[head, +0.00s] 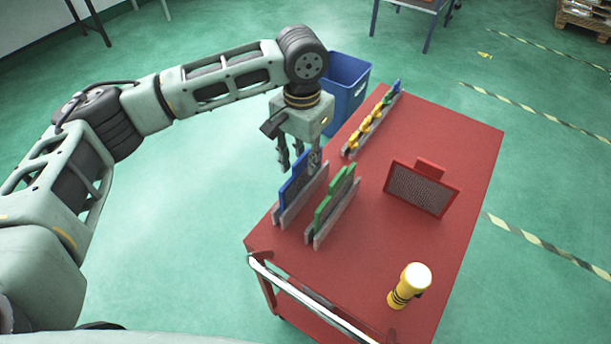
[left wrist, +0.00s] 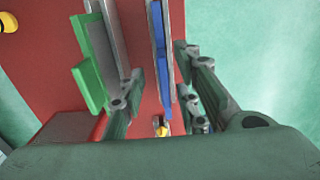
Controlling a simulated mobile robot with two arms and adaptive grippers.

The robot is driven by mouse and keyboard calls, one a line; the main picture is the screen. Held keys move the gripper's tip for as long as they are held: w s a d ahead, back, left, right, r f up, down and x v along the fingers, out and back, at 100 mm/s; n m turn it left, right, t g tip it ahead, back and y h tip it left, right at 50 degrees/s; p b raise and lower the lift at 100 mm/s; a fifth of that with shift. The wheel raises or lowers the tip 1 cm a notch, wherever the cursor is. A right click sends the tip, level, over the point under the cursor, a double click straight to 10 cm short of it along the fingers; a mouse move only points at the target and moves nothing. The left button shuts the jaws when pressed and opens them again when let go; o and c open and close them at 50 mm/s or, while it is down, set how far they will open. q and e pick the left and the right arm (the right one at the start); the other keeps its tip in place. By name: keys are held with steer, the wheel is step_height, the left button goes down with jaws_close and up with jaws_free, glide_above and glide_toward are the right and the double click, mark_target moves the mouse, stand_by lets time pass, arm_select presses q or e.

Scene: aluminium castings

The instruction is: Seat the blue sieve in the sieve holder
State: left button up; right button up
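The blue sieve (head: 293,188) stands on edge in a grey slotted sieve holder (head: 308,194) at the near left of the red cart. How deep it sits is unclear. My left gripper (head: 299,164) is over its top, pointing down. In the left wrist view the fingers (left wrist: 158,85) are spread apart, with the blue sieve (left wrist: 160,45) between them; I see no finger touching it. The green sieve (head: 334,200) stands in a second grey holder to the right. It also shows in the left wrist view (left wrist: 91,70). My right gripper is not in view.
A red mesh sieve (head: 422,189) leans at the cart's middle right. A yellow lamp with a white top (head: 408,286) stands near the front. A rail of small yellow, green and blue pieces (head: 365,130) lies at the back left. A blue bin (head: 347,85) stands beyond the cart (head: 420,250).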

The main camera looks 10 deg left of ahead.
mark_target(302, 179)
arm_select(q)
steer(key=shift+a+f, duration=0.15)
steer(key=shift+f, duration=0.8)
steer(key=f, duration=0.2)
steer(key=f+p, duration=0.1)
steer(key=shift+w+f, duration=0.25)
steer(key=shift+f, duration=0.2)
steer(key=c, duration=0.7)
jaws_close()
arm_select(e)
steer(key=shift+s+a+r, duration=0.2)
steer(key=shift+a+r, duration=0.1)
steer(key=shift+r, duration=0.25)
